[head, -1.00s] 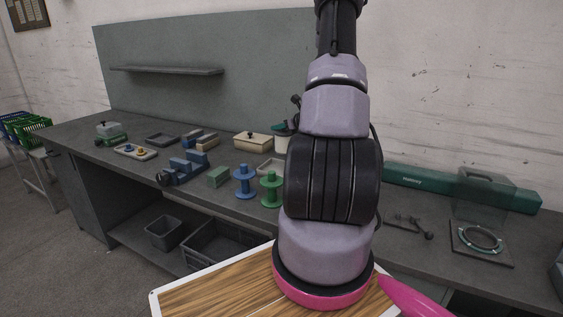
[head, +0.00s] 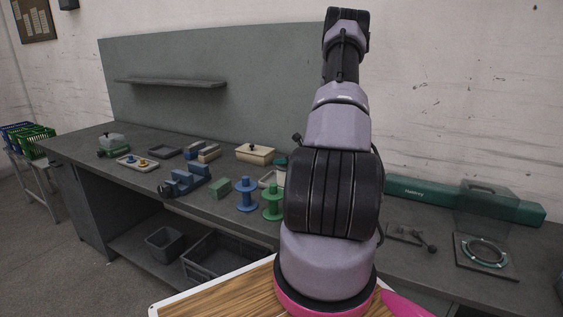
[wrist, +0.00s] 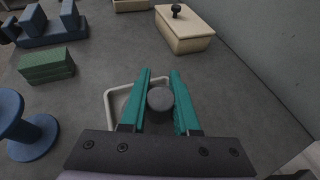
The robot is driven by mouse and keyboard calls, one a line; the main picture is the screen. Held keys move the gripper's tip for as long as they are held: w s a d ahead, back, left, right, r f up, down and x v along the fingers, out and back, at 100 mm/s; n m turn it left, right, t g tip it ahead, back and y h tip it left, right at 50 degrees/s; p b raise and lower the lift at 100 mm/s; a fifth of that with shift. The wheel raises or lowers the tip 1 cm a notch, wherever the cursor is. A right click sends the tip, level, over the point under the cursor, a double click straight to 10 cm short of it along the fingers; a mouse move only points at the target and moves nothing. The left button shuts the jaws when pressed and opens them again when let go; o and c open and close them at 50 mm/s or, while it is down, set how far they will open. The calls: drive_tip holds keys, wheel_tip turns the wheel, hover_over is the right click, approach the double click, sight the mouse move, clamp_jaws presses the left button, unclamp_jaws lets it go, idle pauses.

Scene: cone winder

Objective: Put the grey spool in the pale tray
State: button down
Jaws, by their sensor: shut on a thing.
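In the wrist view my gripper (wrist: 160,98) has its teal fingers shut on the grey spool (wrist: 160,100), seen end-on as a dark round disc. The pale tray (wrist: 108,104) lies below, its rim showing to the left of the fingers. The fingers hide much of the tray, and I cannot tell the height of the spool over it. In the head view a bit of the pale tray (head: 265,181) shows beside my arm, which hides the spool and most of my gripper.
A blue spool (head: 246,195) and a green spool (head: 272,201) stand near the bench's front edge. A green block (head: 219,187), a blue fixture (head: 184,181) and a cream lidded box (head: 255,153) are close by. A ring fixture (head: 485,253) sits at the right.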

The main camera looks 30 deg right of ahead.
drive_tip(key=c, duration=0.7)
unclamp_jaws()
drive_tip(key=shift+f, duration=0.1)
drive_tip(key=shift+o, duration=0.2)
